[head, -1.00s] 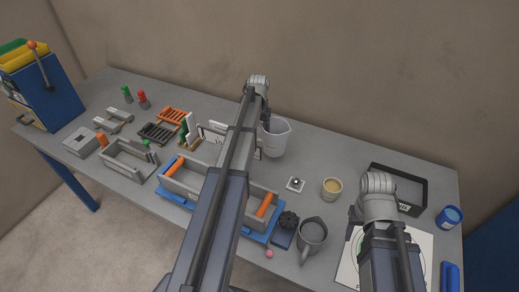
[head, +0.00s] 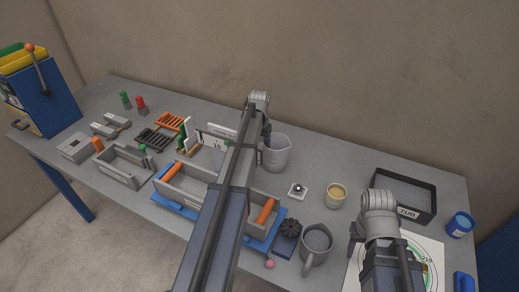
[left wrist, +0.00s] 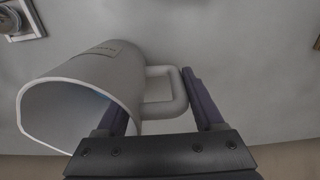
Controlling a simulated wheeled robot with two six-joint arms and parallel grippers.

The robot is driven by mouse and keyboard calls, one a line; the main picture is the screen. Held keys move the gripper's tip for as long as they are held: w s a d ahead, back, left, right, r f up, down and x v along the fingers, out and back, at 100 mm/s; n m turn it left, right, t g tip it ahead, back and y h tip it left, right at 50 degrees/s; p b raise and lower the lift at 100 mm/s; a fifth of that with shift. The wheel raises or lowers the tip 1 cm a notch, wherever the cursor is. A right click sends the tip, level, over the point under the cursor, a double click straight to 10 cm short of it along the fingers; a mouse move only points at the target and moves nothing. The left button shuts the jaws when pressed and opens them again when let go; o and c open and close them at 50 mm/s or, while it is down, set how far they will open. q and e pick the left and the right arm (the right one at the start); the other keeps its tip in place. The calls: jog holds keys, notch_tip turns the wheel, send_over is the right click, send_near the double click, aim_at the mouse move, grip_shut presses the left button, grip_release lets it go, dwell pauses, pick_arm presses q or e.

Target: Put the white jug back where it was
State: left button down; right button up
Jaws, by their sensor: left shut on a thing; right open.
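The white jug (head: 277,154) is upright near the back middle of the table, just right of my left arm. My left gripper (head: 265,138) is at its left side, partly hidden by the arm. In the left wrist view the jug (left wrist: 95,85) shows its open mouth at lower left, and its handle (left wrist: 176,92) lies between the fingers of the left gripper (left wrist: 160,105), which is shut on it. I cannot tell whether the jug's base touches the table. My right gripper (head: 357,237) is open and empty over the front right, its fingers partly hidden.
A black tray (head: 410,194) and blue tin (head: 460,225) are at right. A grey tray with orange handles (head: 190,184) lies under my left arm.

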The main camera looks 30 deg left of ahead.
pick_arm(q)
jog(key=shift+f, duration=0.2)
pick_arm(e)
jog(key=shift+f, duration=0.2)
pick_arm(q)
grip_release()
jog(key=shift+r, duration=0.1)
pick_arm(e)
jog(key=shift+r, duration=0.1)
pick_arm(q)
notch_tip(320, 180, up, 12)
jog(key=p, duration=1.2)
jog(key=shift+s+r, duration=0.15)
jog(key=shift+r, duration=0.05)
pick_arm(e)
notch_tip(320, 180, up, 12)
pick_arm(q)
jog(key=shift+d+f, duration=0.1)
pick_arm(e)
jog(key=shift+r, duration=0.1)
